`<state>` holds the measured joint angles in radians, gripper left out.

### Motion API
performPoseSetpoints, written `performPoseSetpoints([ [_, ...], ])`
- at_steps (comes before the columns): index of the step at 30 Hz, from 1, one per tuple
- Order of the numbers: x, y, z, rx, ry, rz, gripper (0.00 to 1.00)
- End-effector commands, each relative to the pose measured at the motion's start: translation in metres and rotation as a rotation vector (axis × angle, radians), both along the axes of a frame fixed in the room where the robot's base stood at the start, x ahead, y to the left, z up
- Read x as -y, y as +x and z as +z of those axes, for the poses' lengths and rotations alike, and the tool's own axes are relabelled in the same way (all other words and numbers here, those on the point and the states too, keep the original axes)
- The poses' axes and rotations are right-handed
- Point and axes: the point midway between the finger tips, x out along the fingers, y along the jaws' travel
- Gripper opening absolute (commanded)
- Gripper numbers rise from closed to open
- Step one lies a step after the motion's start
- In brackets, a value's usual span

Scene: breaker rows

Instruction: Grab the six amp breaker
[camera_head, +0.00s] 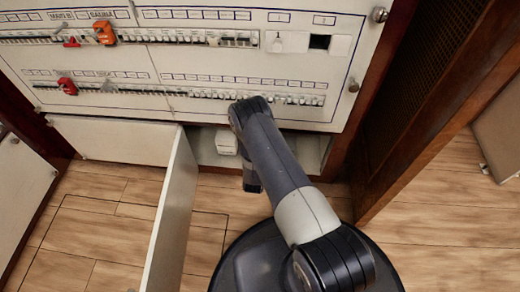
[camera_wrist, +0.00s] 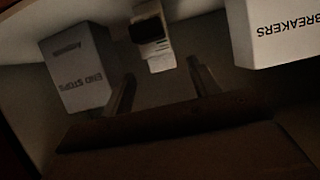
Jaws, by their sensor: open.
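In the dim wrist view, a small white breaker with a dark part (camera_wrist: 153,38) lies in the cabinet compartment at the top middle. Its amp rating cannot be read. My gripper (camera_wrist: 161,71) is open, with its two fingers spread apart and pointing at the breaker. The breaker is just beyond the fingertips, roughly between their lines, and nothing is held. In the head view my arm reaches down in front of the panel to the low compartment, and the fingers are hidden there.
In the wrist view a box marked END STOPS (camera_wrist: 80,68) stands left of the breaker and a box marked BREAKERS (camera_wrist: 275,30) right. An open cabinet door (camera_head: 172,215) sticks out left of my arm. The breaker panel (camera_head: 150,62) is above the compartment.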

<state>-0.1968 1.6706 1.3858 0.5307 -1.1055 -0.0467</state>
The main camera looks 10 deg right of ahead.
Motion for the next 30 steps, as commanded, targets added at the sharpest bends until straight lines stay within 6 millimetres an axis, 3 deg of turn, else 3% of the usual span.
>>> performPoseSetpoints([
  [15, 0.014, 0.049, -0.019, 0.0, 0.001, 0.0, 0.58],
  [24, 0.014, 0.053, -0.018, -0.001, 0.001, 0.001, 0.58],
  [30, 0.014, 0.053, -0.018, -0.001, 0.0, 0.0, 0.41],
])
